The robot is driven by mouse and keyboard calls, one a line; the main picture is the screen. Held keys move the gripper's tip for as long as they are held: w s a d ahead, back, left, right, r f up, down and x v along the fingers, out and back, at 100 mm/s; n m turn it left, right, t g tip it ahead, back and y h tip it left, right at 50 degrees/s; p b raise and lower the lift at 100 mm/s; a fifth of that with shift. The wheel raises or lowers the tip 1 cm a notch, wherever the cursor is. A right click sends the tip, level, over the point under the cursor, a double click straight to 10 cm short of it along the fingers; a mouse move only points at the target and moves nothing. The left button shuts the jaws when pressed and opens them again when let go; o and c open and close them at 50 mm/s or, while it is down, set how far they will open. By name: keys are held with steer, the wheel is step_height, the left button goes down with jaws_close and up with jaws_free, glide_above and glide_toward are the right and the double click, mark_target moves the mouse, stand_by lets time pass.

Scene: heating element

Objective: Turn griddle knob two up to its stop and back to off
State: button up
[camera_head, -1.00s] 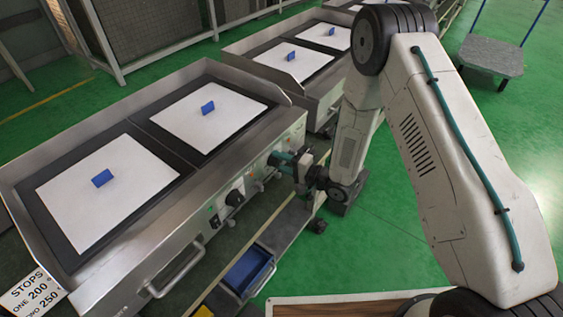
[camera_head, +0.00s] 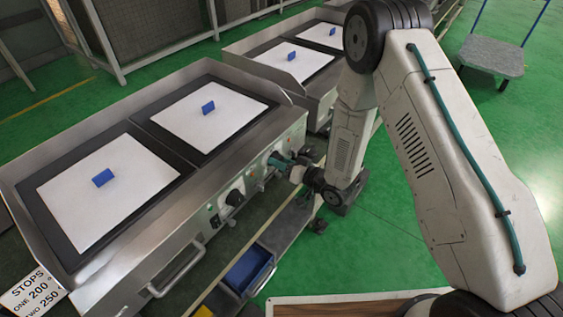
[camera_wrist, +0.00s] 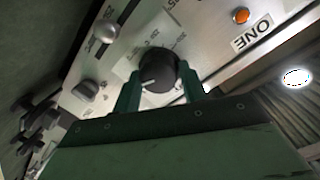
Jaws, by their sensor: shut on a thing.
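The griddle (camera_head: 160,205) has a steel front panel with round black knobs. My gripper (camera_head: 277,161) is at the knob on the right part of this panel, which it partly hides in the head view. In the wrist view, my gripper's green fingers (camera_wrist: 157,90) are on either side of this black knob (camera_wrist: 157,72), shut on it. The knob's white pointer line faces the lower left of the wrist picture. Printed scale marks surround it, partly hidden. Another black knob (camera_head: 235,197) sits free further left on the panel.
A label reading ONE (camera_wrist: 252,33) and an orange lamp (camera_wrist: 241,15) are right of the held knob in the wrist view. A sign (camera_head: 35,294) lists stops: one 200, two 250. A blue bin (camera_head: 248,270) sits below. A second griddle (camera_head: 300,62) stands behind.

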steer(key=n+t, duration=0.1)
steer(key=n, duration=1.3)
steer(key=n+t, duration=0.1)
steer(key=n, duration=0.6)
steer(key=shift+s+f+t, duration=0.15)
steer(key=shift+f+t, duration=0.15)
steer(key=shift+f, duration=0.05)
steer(key=shift+y, duration=0.3)
steer(key=o, duration=1)
steer(key=v, duration=0.7)
steer(key=shift+s+d, duration=0.25)
steer(key=shift+d, duration=0.05)
